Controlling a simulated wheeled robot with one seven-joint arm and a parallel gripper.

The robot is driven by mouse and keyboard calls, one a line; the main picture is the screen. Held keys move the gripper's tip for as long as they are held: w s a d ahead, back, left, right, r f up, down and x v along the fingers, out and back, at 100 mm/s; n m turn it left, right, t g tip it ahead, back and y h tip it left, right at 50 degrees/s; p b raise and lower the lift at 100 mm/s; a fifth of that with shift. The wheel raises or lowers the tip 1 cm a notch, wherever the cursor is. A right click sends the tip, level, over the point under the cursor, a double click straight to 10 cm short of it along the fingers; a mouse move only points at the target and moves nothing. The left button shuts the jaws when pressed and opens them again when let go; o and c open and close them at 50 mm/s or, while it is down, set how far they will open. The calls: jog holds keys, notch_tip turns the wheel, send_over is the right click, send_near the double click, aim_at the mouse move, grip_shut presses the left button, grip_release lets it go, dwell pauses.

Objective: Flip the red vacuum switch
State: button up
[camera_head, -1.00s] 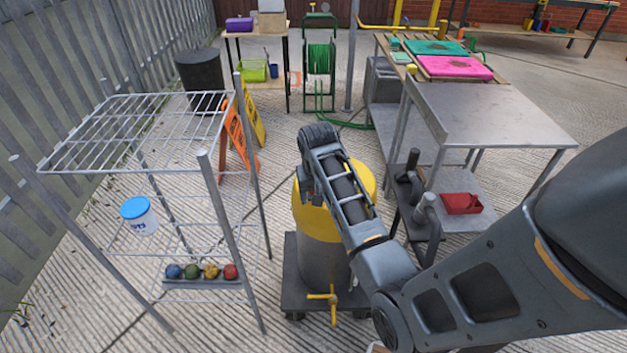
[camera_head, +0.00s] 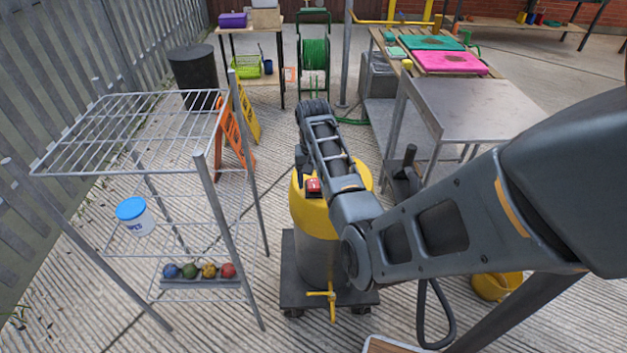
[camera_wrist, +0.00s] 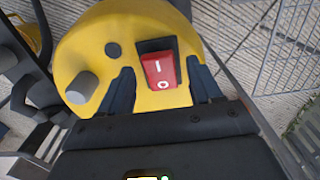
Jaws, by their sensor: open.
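The red vacuum switch (camera_wrist: 159,70) is a rocker marked with a line and a circle, set in a dark recess on the yellow vacuum top (camera_wrist: 105,35). In the head view the switch (camera_head: 313,187) shows on the front of the yellow top, above the grey drum (camera_head: 318,262). My gripper (camera_wrist: 160,82) is open in the wrist view, with one dark finger on each side of the switch. I cannot tell whether the fingers touch the top. In the head view my arm covers part of the vacuum top and hides the fingertips.
A wire rack (camera_head: 130,120) stands left of the vacuum, holding a blue-lidded tub (camera_head: 133,218) and several coloured balls. A metal table (camera_head: 470,105) stands at the right. A yellow bucket (camera_head: 497,287) is on the floor at the lower right. Concrete floor is clear between rack and vacuum.

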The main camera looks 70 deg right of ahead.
jog(key=shift+f, duration=0.35)
jog(key=shift+c, duration=0.5)
jog(key=c, duration=0.9)
jog(key=shift+s+a+h+p, duration=0.1)
jog(key=shift+a+h+p, duration=0.15)
jog(key=shift+p, duration=0.2)
jog(key=shift+c, duration=0.2)
jog(key=shift+d+h, duration=0.1)
jog(key=shift+h, duration=0.25)
jog(key=o, duration=1)
jog(key=shift+o, duration=0.2)
